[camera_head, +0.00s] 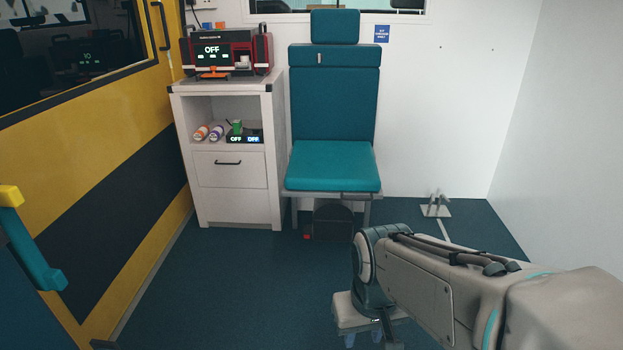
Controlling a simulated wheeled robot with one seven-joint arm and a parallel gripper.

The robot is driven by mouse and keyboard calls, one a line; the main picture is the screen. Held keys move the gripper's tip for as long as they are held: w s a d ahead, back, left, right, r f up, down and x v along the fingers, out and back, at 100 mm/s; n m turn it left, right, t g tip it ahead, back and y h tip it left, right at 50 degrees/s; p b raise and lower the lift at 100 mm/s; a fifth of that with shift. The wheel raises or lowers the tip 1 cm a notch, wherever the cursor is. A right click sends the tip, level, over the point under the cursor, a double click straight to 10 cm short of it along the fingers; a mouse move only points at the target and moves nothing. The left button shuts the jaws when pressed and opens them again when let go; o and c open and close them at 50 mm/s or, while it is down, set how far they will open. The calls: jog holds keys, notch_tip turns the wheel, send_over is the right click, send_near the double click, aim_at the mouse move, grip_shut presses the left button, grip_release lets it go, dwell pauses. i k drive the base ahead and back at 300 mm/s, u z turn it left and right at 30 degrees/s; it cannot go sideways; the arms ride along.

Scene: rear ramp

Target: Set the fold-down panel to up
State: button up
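No part is plainly marked as the fold-down panel. A teal chair (333,165) with a flat, level seat and an upright back stands against the far wall. I cannot tell whether its seat is the panel. My arm reaches in from the lower right and bends down at its wrist. My gripper (364,338) is low at the bottom edge, in front of the chair and apart from it. Its fingers are small and partly hidden, so I cannot tell whether they are open or shut.
A white cabinet (232,204) with a drawer, bottles and a red device (228,52) reading OFF stands left of the chair. A yellow and black door (110,150) lines the left. A metal floor bracket (436,207) is at right. The blue floor (240,285) is clear in the middle.

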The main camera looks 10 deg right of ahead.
aim_at(345, 170)
jog(key=z, duration=0.05)
jog(key=i, duration=0.9)
jog(key=z, duration=0.85)
jog(key=i, duration=0.6)
jog(key=z, duration=0.55)
